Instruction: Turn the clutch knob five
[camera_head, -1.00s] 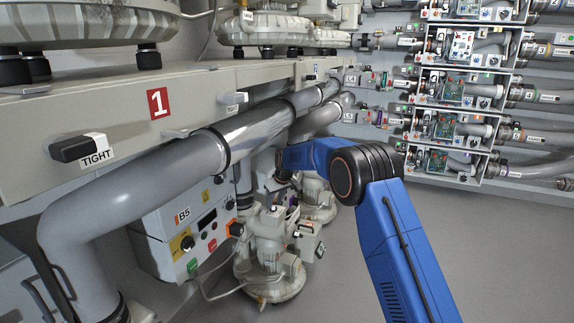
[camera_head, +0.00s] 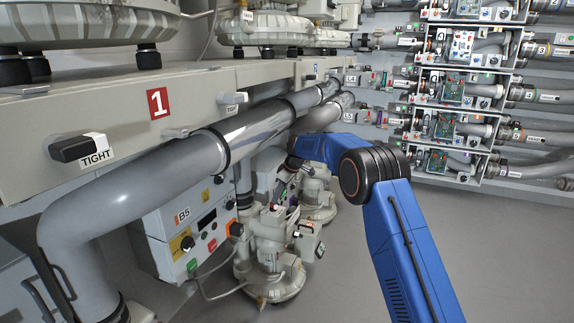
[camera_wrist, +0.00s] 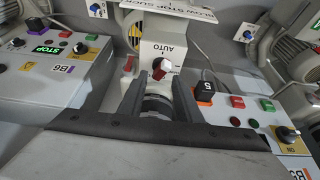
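In the wrist view, a black block marked 5 on an orange base (camera_wrist: 206,90) sits at the corner of the B5 control box (camera_wrist: 240,110); no label reading clutch is legible. It also shows in the head view (camera_head: 237,229). The marked block lies to the right of the fingers. In the head view the gripper is small and partly hidden.
The B6 box (camera_wrist: 50,70) stands left of the fingers in the wrist view. In the head view, a large grey pipe (camera_head: 130,190) runs above the B5 box, and a blower (camera_head: 268,260) stands beside it. The floor at right is free.

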